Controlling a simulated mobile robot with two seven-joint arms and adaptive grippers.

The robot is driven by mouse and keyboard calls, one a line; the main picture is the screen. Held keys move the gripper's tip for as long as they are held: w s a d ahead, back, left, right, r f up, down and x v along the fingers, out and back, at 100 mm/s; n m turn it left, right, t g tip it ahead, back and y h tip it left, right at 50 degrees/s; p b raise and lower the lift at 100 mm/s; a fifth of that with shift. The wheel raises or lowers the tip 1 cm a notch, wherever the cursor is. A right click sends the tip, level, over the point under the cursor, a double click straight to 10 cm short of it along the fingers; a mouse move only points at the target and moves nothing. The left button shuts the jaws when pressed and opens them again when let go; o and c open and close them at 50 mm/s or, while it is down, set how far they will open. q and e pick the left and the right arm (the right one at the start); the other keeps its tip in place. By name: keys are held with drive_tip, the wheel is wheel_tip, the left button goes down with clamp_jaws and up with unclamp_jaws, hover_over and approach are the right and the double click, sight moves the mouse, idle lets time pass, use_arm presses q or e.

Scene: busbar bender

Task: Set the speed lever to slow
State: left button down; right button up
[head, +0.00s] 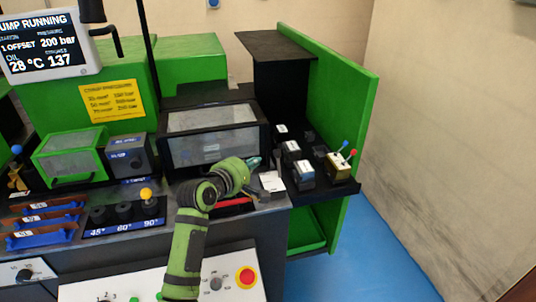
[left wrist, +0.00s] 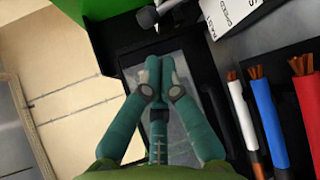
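The speed plate (left wrist: 233,14) is a white label at the top right of the left wrist view, its lettering turned and cut by the edge. It appears as a small white plate (head: 271,182) beside my gripper in the head view. A lever with a dark round knob (left wrist: 146,17) stands left of the plate in the wrist view; I take it for the speed lever. Its setting cannot be read. In the head view my gripper and forearm seem to hide it. My left gripper (head: 253,163) has its teal fingertips (left wrist: 160,66) together, empty, apart from the knob in the picture.
A red emergency button (head: 246,277) is on the front panel.

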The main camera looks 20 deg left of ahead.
sight(279, 164)
use_arm(q)
drive_tip(key=x, duration=0.7)
drive_tip(key=shift+w+d+f, duration=0.15)
drive_tip(key=shift+w+f, duration=0.05)
drive_tip(key=shift+w, duration=0.5)
use_arm(e)
drive_tip(key=shift+w+f, duration=0.25)
drive_tip(key=shift+w, duration=0.2)
drive_tip(key=shift+d, duration=0.1)
